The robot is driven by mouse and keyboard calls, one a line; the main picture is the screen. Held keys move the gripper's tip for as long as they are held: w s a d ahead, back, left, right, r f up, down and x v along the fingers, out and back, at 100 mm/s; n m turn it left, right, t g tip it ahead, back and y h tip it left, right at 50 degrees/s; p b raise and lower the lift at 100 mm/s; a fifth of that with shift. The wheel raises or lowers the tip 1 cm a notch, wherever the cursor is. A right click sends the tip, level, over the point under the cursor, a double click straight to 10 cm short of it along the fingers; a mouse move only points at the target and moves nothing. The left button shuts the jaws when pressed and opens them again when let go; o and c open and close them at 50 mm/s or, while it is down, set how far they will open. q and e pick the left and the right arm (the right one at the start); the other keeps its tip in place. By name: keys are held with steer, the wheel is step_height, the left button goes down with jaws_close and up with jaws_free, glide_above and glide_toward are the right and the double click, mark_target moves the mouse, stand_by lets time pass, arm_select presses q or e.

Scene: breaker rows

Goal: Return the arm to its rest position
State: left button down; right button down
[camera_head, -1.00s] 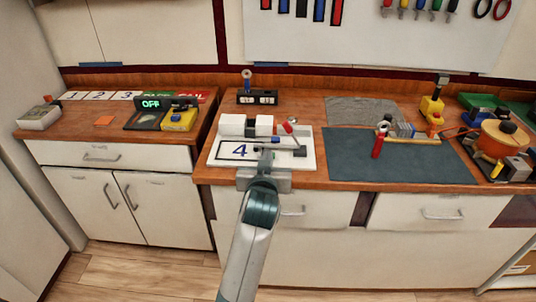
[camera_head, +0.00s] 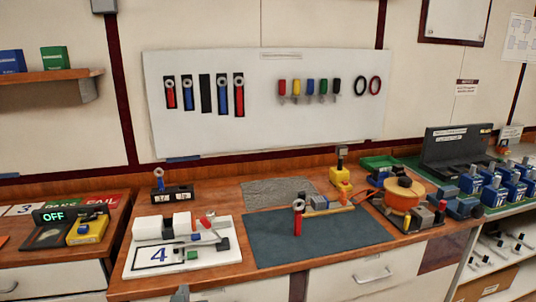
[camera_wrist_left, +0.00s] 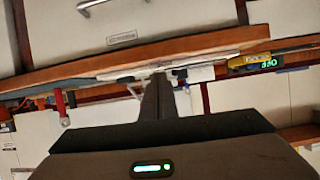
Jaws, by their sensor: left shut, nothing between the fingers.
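My left gripper shows in the head view only as a small grey tip (camera_head: 181,293) at the bottom edge, in front of the counter's front edge. In the left wrist view its dark fingers (camera_wrist_left: 158,95) are shut together with nothing between them. They are apart from the bench things seen beyond them. The rest of the left arm is out of the head view. My right gripper is in neither view.
The white board marked 4 (camera_head: 158,256) lies near the counter's front edge, with white blocks on it. A blue-grey mat (camera_head: 340,238) carries a red-handled tool (camera_head: 298,222). Drawers (camera_head: 372,274) lie below.

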arm_select(q)
steer(key=s+f+m+g+h, duration=0.2)
steer(key=s+f+g, duration=0.3)
steer(key=s+f, duration=1.05)
steer(key=s+f+m+g+h, duration=0.1)
steer(key=s+f+g, duration=0.1)
steer(key=s, duration=0.8)
steer(key=s+f+m+g+h, duration=0.1)
steer(key=s+f+g, duration=0.1)
steer(key=s, duration=0.9)
step_height(320, 180, down, 26)
steer(key=w+d+f, duration=0.1)
steer(key=d, duration=0.1)
steer(key=s+f, duration=0.6)
steer(key=f, duration=0.2)
steer(key=s+a+f+m, duration=0.1)
steer(key=s+f, duration=0.5)
steer(key=f, duration=0.2)
steer(key=shift+a+f+g, duration=0.25)
steer(key=shift+a+g, duration=0.05)
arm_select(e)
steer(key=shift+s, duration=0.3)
arm_select(q)
steer(key=shift+s, duration=0.1)
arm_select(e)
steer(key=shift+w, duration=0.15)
